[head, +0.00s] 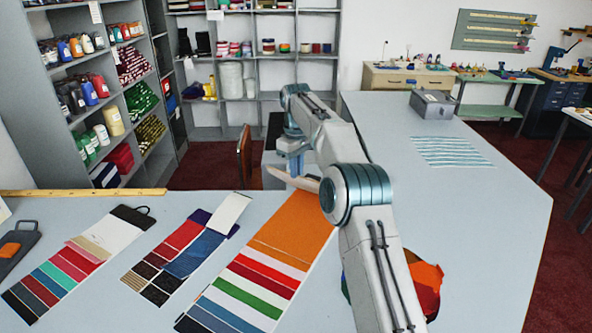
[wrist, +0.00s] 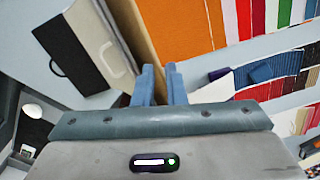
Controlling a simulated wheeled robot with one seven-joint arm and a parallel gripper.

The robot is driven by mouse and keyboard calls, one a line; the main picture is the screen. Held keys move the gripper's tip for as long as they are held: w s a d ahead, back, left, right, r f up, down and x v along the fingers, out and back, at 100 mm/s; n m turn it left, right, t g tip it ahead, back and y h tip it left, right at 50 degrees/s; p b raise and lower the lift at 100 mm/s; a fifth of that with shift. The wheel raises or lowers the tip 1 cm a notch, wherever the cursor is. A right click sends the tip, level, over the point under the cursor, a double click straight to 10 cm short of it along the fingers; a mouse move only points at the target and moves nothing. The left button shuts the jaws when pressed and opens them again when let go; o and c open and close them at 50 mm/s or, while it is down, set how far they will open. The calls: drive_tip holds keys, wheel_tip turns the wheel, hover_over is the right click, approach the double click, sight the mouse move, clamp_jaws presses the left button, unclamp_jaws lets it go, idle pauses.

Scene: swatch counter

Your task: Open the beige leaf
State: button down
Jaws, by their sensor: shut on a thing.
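The beige leaf (head: 308,184) is a thin pale tan sheet at the far end of the long swatch strip with the large orange panel (head: 295,220). It shows nearly edge-on in the head view, tilted above the counter. In the wrist view the beige leaf (wrist: 137,28) is a tan band beside the orange panel, running to my fingertips. My gripper (head: 296,162) is shut on its edge. My blue fingers (wrist: 160,75) stand close together in the wrist view. My arm hides part of the strip's right side.
Other swatch strips lie left, one with red and blue leaves (head: 190,245) and one with a black end (head: 132,216). A multicoloured swatch fan (head: 427,285) lies right of my arm. A grey box (head: 432,104) stands farther back. The counter's right side (head: 480,230) is clear.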

drive_tip(key=shift+f, duration=0.1)
drive_tip(key=c, duration=1.5)
unclamp_jaws()
drive_tip(key=shift+w, duration=0.15)
drive_tip(key=shift+o, duration=0.2)
drive_tip(key=shift+r, duration=1.8)
drive_tip(key=s+d+r+b, duration=0.2)
drive_tip(key=d+r, duration=0.5)
drive_tip(key=d, duration=0.4)
drive_tip(key=shift+s+r, duration=0.15)
drive_tip(key=shift+s, duration=0.75)
drive_tip(key=shift+c, duration=0.5)
